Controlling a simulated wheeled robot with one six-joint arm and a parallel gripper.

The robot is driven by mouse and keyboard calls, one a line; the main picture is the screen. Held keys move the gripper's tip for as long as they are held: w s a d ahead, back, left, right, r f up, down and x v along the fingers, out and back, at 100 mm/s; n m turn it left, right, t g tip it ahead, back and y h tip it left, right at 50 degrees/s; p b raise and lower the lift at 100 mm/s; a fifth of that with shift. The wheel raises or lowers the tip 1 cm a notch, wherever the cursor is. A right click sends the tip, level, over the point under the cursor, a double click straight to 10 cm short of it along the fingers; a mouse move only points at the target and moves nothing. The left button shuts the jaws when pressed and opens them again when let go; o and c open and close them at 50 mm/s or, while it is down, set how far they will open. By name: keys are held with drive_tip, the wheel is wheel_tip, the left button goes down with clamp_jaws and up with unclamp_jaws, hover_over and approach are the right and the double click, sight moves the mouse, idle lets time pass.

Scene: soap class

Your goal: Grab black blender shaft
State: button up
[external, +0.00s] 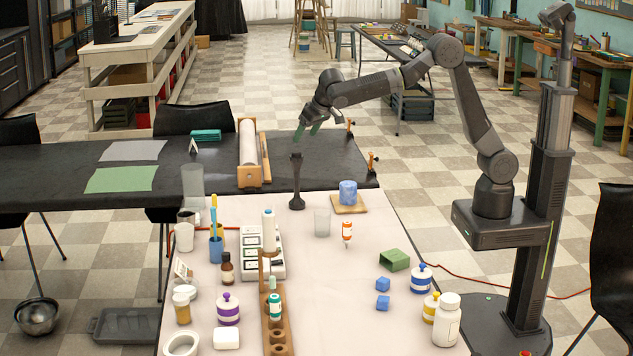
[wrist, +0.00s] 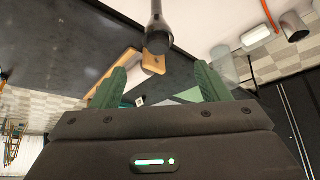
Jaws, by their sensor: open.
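The black blender shaft (external: 296,182) stands upright at the far end of the white tabletop, by the edge of the black table. My gripper (external: 307,131) is above and slightly right of the shaft in the external view. Its green fingers are spread with nothing between them; they also show in the wrist view (wrist: 160,69). The fingers are apart from the shaft.
A wooden roller stand (external: 250,155) is left of the shaft on the black table (external: 60,165). A blue cup (external: 348,192) on a wooden board and a clear glass (external: 322,222) stand to the right and nearer. A white device (external: 272,255) and several bottles crowd the white tabletop (external: 330,290).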

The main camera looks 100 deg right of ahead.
sight(297, 152)
drive_tip(key=x, duration=0.6)
drive_tip(key=shift+w+f, duration=0.1)
drive_tip(key=shift+f, duration=0.2)
drive_tip(key=shift+p+x, duration=0.55)
drive_tip(key=shift+x, duration=2.15)
drive_tip(key=shift+d+r, duration=0.1)
clamp_jaws()
